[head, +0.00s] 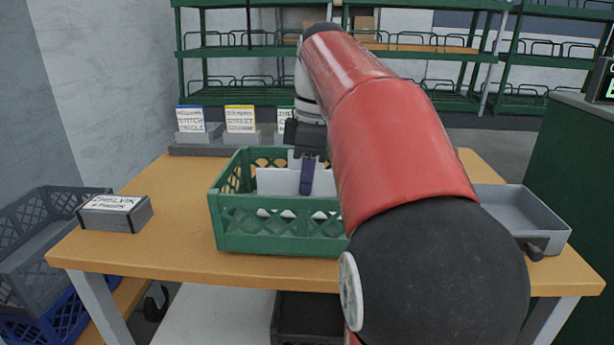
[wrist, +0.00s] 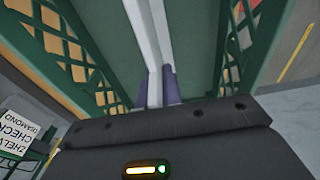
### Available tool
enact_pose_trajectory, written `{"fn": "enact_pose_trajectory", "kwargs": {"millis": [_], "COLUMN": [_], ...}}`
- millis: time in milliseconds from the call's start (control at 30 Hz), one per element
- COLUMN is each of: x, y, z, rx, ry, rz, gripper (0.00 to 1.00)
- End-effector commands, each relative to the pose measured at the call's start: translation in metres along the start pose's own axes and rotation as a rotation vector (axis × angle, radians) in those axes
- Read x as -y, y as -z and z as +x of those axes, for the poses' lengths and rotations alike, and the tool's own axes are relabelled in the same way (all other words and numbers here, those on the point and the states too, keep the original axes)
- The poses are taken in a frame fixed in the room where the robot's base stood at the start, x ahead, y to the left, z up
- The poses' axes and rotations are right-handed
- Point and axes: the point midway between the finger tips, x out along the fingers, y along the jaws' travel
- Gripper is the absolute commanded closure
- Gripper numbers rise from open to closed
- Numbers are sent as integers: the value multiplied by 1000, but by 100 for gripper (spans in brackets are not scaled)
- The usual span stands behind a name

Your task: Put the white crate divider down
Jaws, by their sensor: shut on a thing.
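The white crate divider (head: 281,181) is a thin upright panel inside the green crate (head: 284,235) on the wooden table. My gripper (head: 307,178) is shut on the divider's top edge and reaches down into the crate. In the wrist view the divider (wrist: 147,45) runs away from between the two purple fingers (wrist: 154,87), with the crate's lattice walls (wrist: 70,45) on both sides. White also shows through the crate's front openings. I cannot tell whether the divider's lower edge touches the crate floor. My red arm hides the crate's right end.
A grey box with a label (head: 115,213) sits at the table's left. Card holders (head: 198,130) stand along the back edge. A grey tray (head: 520,215) is at the right. Stacked crates (head: 40,240) stand left of the table. Bare wood (head: 165,225) lies left of the green crate.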

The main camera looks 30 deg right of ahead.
Motion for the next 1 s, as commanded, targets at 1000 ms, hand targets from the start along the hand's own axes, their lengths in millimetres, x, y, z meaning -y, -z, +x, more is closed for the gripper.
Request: {"fn": "enact_pose_trajectory", "kwargs": {"millis": [1000], "x": [0], "y": [-1], "z": [11], "rx": [0], "ry": [0], "rz": [0], "gripper": [81]}}
